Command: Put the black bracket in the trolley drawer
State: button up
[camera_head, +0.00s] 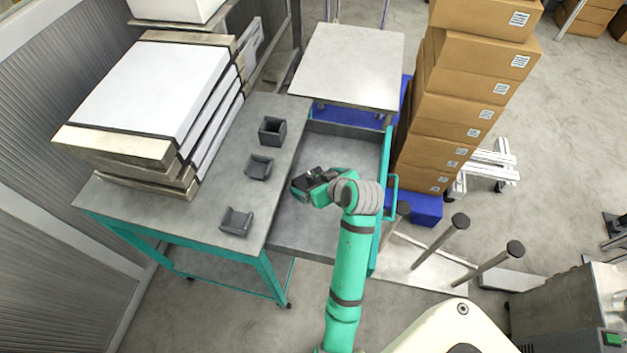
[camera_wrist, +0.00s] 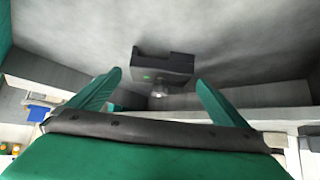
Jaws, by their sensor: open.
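The black bracket (camera_wrist: 163,66) shows in the wrist view between and just beyond my fingertips, with a gap on each side. In the head view a small black shape (camera_head: 309,178) at my fingertips looks like the same bracket. My gripper (camera_head: 308,185) is open, with both fingers spread in the wrist view (camera_wrist: 158,80). It is over the open trolley drawer (camera_head: 297,235), a grey tray below a pale trolley top (camera_head: 350,65). I cannot tell whether the bracket rests on the drawer floor.
Several dark grey brackets, including one near the front (camera_head: 236,221), stand on the grey table (camera_head: 190,213) left of the drawer. Large flat cases (camera_head: 150,90) are stacked there too. Stacked cardboard boxes (camera_head: 455,95) stand right of the trolley. Posts (camera_head: 440,240) rise at the lower right.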

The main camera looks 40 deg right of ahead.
jog(key=v, duration=0.9)
jog(key=shift+s+r, duration=0.2)
jog(key=shift+w+a, duration=0.1)
